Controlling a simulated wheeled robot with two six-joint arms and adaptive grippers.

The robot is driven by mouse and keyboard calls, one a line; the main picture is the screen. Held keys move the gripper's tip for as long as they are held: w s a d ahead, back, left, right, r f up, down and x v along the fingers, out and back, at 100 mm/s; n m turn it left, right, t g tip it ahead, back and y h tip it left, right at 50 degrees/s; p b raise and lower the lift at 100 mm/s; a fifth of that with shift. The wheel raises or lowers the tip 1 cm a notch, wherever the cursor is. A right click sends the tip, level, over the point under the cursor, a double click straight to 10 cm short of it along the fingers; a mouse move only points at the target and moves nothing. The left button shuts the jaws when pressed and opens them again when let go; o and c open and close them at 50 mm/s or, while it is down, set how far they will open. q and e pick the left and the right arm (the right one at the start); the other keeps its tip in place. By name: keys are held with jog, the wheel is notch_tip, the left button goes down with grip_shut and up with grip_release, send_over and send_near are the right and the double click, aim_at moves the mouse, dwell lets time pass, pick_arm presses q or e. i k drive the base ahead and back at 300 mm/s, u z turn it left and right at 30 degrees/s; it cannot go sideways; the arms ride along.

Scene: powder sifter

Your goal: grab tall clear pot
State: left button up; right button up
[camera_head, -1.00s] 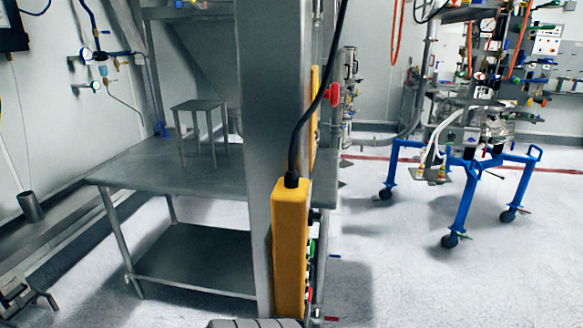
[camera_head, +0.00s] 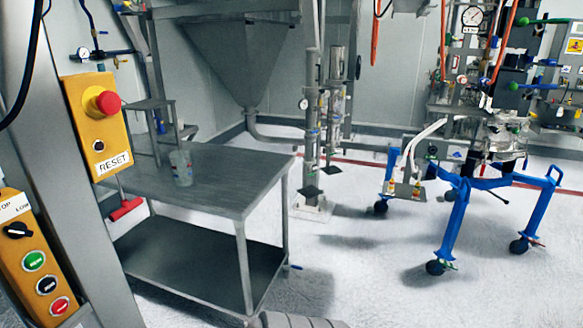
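A metal column with a yellow emergency-stop box (camera_head: 98,140) and a yellow button panel (camera_head: 32,262) fills the left foreground, close to the table. A steel hopper (camera_head: 238,60) hangs behind. A blue wheeled frame (camera_head: 455,225) stands right. Floor between is open.

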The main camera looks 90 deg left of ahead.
aim_at(181, 168)
jog(key=i, duration=0.4)
jog(key=u, duration=2.55)
jog(key=i, duration=2.2)
jog(key=u, duration=0.75)
